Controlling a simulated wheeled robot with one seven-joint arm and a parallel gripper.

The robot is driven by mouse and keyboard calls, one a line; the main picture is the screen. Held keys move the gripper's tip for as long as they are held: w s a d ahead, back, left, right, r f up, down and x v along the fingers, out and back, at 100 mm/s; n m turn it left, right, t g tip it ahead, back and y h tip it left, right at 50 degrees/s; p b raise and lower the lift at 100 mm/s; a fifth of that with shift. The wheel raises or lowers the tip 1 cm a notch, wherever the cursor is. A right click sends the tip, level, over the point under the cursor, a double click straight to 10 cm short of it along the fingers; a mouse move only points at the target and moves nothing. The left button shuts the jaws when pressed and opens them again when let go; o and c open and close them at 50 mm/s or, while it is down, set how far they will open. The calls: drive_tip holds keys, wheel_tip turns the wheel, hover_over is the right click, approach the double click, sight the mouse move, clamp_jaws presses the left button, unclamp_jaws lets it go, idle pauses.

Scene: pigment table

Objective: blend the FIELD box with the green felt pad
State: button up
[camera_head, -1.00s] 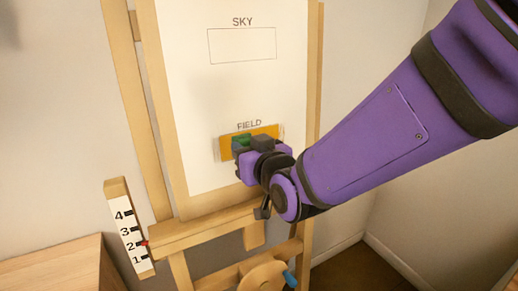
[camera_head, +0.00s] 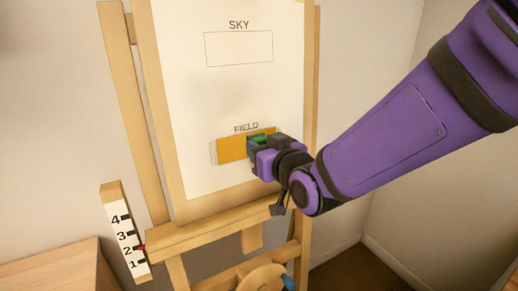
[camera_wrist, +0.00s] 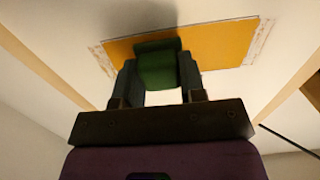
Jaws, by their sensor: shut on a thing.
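The FIELD box (camera_head: 231,150) is filled with orange-yellow on the lower part of the white sheet. In the wrist view the orange patch (camera_wrist: 222,44) has pale, streaky smears at its left and right ends. My gripper (camera_head: 262,145) is at the right part of the box in the head view and hides that part. It is shut on the green felt pad (camera_wrist: 158,66), held between the two fingers in the wrist view. The pad's far end overlaps the orange; whether it presses on the sheet I cannot tell exactly.
The SKY box (camera_head: 238,49) above is an empty outline. The sheet stands on a wooden easel (camera_head: 220,222) with a ledge below. A scale numbered 1 to 4 (camera_head: 126,232) has a red marker near 2. A wooden surface (camera_head: 62,268) is at lower left.

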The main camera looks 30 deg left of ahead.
sight(230, 149)
drive_tip(key=shift+w+d, duration=0.3)
drive_tip(key=shift+w, duration=0.25)
drive_tip(key=shift+w+d, duration=0.25)
drive_tip(key=shift+w, duration=0.25)
drive_tip(key=shift+w, duration=0.1)
drive_tip(key=shift+w+d, duration=0.3)
drive_tip(key=shift+w, duration=0.25)
drive_tip(key=shift+w+d, duration=0.3)
drive_tip(key=shift+w, duration=0.25)
drive_tip(key=shift+r, duration=0.1)
drive_tip(key=shift+s, duration=0.15)
drive_tip(key=shift+s+a, duration=0.6)
drive_tip(key=shift+s, duration=0.6)
drive_tip(key=shift+s+a, duration=0.6)
drive_tip(key=shift+s, duration=0.6)
drive_tip(key=shift+s+a, duration=0.6)
drive_tip(key=shift+s, duration=0.6)
drive_tip(key=shift+s+a, duration=0.35)
drive_tip(key=shift+s, duration=0.25)
drive_tip(key=shift+s+a, duration=0.35)
drive_tip(key=shift+s, duration=0.2)
